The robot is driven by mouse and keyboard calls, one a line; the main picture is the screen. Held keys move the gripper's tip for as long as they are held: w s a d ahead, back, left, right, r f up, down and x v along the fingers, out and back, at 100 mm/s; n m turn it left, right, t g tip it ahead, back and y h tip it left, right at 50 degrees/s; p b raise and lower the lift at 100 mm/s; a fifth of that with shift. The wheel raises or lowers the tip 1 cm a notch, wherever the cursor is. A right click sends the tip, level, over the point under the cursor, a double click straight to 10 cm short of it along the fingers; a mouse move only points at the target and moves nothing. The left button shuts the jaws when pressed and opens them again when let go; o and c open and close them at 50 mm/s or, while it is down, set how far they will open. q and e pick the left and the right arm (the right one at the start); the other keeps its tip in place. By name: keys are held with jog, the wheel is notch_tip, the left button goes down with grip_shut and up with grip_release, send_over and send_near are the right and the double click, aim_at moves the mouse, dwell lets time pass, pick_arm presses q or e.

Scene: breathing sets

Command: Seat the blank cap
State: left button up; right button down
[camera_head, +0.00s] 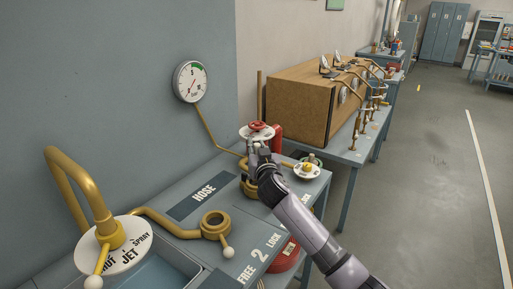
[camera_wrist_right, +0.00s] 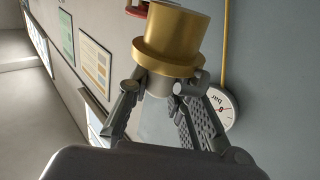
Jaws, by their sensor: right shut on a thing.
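My right gripper (camera_head: 256,150) is beside the red handwheel (camera_head: 257,132) in the head view. In the right wrist view its fingers (camera_wrist_right: 172,84) are shut on the grey stub of a brass cap (camera_wrist_right: 172,38), a stepped cylinder with a wider collar. I take this to be the blank cap; the head view does not show it clearly. A brass fitting (camera_head: 249,187) stands on the bench below the gripper, partly hidden by my right arm. A brass ring with a white-knobbed lever (camera_head: 215,225) lies near the HOSE label. My left gripper is out of view.
A brass spout with a white SPRAY/JET dial (camera_head: 128,258) stands at the front left above a basin. A pressure gauge (camera_head: 190,82) is on the wall. A white dial with a yellow knob (camera_head: 308,170) is right of my arm. The floor at right is clear.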

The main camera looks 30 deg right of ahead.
jog(key=shift+f+b, duration=0.8)
jog(key=shift+f, duration=0.1)
notch_tip(320, 180, down, 4)
jog(key=b, duration=0.3)
jog(key=shift+r, duration=0.2)
jog(key=shift+f, duration=0.15)
jog(key=shift+a, duration=0.1)
dwell(0.5)
jog(key=shift+f+b, duration=0.5)
jog(key=shift+f, duration=0.1)
jog(key=shift+r+p, duration=0.2)
jog(key=shift+p, duration=0.1)
dwell(0.7)
dwell(1.0)
jog(key=shift+f, duration=0.25)
jog(key=shift+s, duration=0.1)
dwell(0.4)
